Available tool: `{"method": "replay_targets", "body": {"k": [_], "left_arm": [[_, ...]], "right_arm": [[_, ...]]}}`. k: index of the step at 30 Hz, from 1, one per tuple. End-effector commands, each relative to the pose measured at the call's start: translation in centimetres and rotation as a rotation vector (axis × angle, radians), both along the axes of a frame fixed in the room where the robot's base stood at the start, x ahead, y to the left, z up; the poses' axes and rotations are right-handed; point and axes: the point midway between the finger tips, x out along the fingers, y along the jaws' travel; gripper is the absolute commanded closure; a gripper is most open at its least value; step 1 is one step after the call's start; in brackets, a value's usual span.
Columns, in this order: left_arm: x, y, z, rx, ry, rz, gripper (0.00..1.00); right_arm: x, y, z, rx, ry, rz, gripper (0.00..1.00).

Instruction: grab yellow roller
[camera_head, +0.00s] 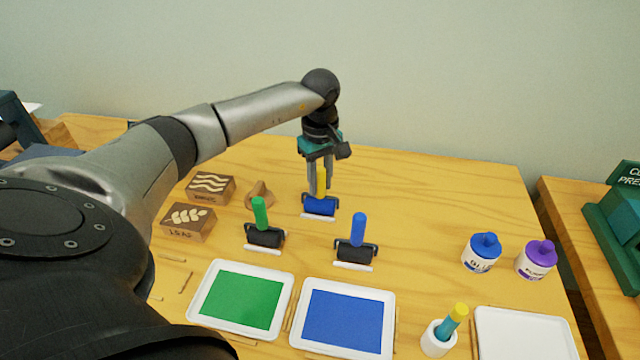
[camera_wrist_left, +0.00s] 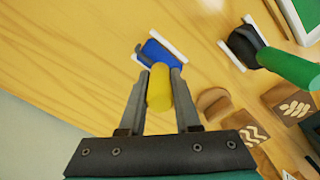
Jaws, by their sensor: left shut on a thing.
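The yellow roller has a yellow handle (camera_head: 322,183) and a blue roller head (camera_head: 319,205). It stands upright at the back middle of the table, over a white strip. My left gripper (camera_head: 320,187) comes down on it from above and is shut on the yellow handle. In the left wrist view the handle (camera_wrist_left: 159,88) sits between the two fingers, with the blue head (camera_wrist_left: 158,53) beyond it. My right gripper is not in view.
A green-handled roller (camera_head: 260,213) and a blue-handled roller (camera_head: 358,229) stand nearer. Green (camera_head: 240,262) and blue (camera_head: 345,286) paint trays lie in front. Wooden blocks (camera_head: 188,222) are at the left. Paint jars (camera_head: 481,254) stand at the right. The table's back right is clear.

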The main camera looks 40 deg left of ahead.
Motion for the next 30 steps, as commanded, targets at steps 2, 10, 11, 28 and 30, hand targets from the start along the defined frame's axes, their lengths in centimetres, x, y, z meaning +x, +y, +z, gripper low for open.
{"method": "replay_targets", "body": {"k": [2,10,11,28,30], "left_arm": [[0.00,0.03,0.02,0.000,0.000,0.000,0.89],[0.00,0.03,0.03,0.001,0.000,0.001,1.00],[0.00,0.04,0.03,0.001,0.000,0.001,1.00],[-0.01,0.05,0.04,0.001,0.000,0.001,1.00],[-0.01,0.05,0.04,0.001,0.000,0.001,1.00]], "right_arm": [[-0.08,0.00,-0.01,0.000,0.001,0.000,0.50],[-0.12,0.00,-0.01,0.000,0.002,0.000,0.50],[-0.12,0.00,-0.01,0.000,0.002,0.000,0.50],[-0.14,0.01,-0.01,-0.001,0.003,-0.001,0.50],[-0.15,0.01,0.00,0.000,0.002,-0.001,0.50]]}}
